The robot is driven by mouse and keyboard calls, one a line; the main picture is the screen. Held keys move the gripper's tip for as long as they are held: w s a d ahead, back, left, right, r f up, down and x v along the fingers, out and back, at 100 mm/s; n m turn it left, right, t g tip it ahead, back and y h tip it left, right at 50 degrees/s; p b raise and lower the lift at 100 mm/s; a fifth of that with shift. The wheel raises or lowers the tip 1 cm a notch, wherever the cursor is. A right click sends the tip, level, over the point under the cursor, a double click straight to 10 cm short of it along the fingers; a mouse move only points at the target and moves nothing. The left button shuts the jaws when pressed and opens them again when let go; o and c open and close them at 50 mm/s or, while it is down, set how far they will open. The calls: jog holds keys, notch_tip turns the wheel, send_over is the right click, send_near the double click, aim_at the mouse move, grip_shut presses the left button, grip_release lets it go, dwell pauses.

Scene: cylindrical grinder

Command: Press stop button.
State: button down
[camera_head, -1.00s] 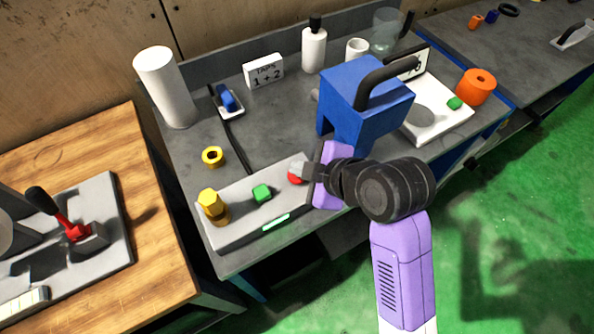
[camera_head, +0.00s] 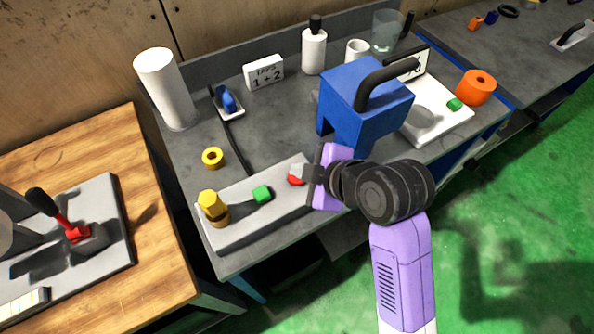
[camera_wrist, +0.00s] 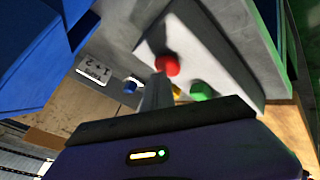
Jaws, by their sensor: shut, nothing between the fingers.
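The control panel (camera_head: 240,229) is a pale grey box on the front of the grey bench. It carries a red button (camera_head: 295,180), a green button (camera_head: 261,194) and a yellow knob (camera_head: 211,204). My gripper (camera_head: 305,172) is shut and empty, its tip right beside the red button and partly covering it. In the wrist view the red button (camera_wrist: 167,65) shows just past the fingertips (camera_wrist: 158,80), with the green button (camera_wrist: 201,90) to its right. I cannot tell whether the tip touches the red button. No lit strip shows on the panel.
A blue machine with a black handle (camera_head: 365,100) stands close behind my gripper. A yellow ring (camera_head: 212,158), a white cylinder (camera_head: 165,90) and a "TAPS 1 + 2" sign (camera_head: 264,72) stand behind the panel. A wooden table (camera_head: 150,220) is at left.

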jog(key=shift+r+p, duration=0.6)
jog(key=shift+r, duration=0.2)
jog(key=shift+r, duration=0.1)
notch_tip(320, 180, up, 5)
jog(key=p, duration=0.4)
jog(key=shift+p, duration=0.35)
jog(key=shift+w, duration=0.1)
